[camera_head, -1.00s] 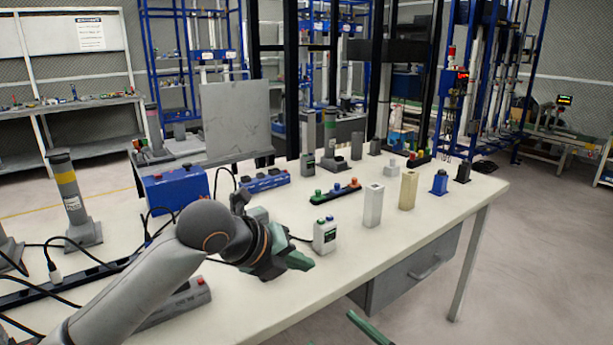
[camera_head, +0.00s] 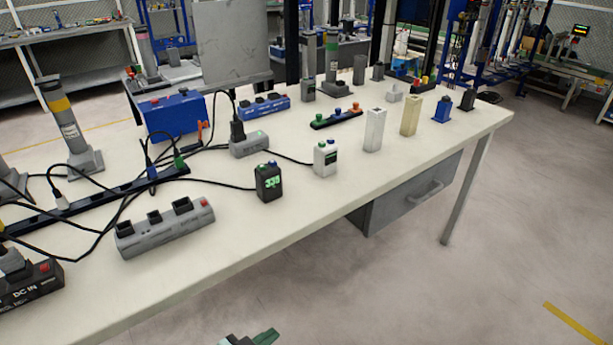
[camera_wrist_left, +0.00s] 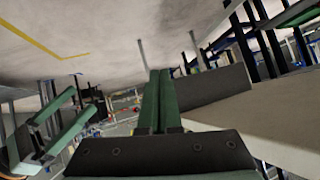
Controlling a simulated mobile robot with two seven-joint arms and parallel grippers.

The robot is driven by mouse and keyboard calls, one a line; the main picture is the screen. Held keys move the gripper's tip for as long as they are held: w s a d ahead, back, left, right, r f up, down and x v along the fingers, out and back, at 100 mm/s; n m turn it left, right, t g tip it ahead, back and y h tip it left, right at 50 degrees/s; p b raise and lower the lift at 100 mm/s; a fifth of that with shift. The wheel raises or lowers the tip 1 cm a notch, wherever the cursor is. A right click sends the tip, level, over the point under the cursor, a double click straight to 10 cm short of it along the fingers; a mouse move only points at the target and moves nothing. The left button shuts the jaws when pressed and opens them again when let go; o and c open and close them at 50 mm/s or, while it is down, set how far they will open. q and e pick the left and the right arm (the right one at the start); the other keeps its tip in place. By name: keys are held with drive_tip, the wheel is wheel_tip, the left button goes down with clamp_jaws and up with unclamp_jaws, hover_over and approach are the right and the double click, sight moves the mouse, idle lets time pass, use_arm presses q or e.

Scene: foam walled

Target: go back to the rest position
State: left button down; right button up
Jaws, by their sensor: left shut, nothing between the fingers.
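My left gripper (camera_head: 262,337) shows only as a small green and dark piece at the bottom edge of the head view, in front of the table and clear of it. In the left wrist view its two green fingers (camera_wrist_left: 157,100) lie together, shut and empty. My right gripper (camera_wrist_left: 65,125) appears at the left of the left wrist view, with its two green fingers apart and nothing seen between them. It is not clearly seen in the head view.
The floor (camera_head: 450,300) in front is open.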

use_arm(q)
drive_tip(key=s+a+f+n+y+p, duration=0.1)
drive_tip(key=s+a+f+n, duration=0.2)
drive_tip(key=s, duration=0.2)
drive_tip(key=s+a+f+n+y, duration=0.2)
drive_tip(key=s+a+n, duration=0.15)
drive_tip(key=s, duration=0.25)
use_arm(e)
drive_tip(key=s+d+f+n+g+h, duration=0.1)
drive_tip(key=s+d+f+n, duration=0.15)
drive_tip(key=s+n, duration=0.4)
use_arm(q)
wheel_tip(320, 180, up, 11)
drive_tip(key=a+p, duration=0.2)
drive_tip(key=p, duration=1.3)
drive_tip(key=shift+s+a+r+n+p, duration=0.25)
drive_tip(key=shift+s+n+p, duration=0.1)
drive_tip(key=shift+s, duration=0.1)
use_arm(e)
wheel_tip(320, 180, up, 11)
drive_tip(key=d+h, duration=0.1)
drive_tip(key=d, duration=0.1)
drive_tip(key=shift+s+d+f, duration=0.15)
drive_tip(key=shift+s+d, duration=0.15)
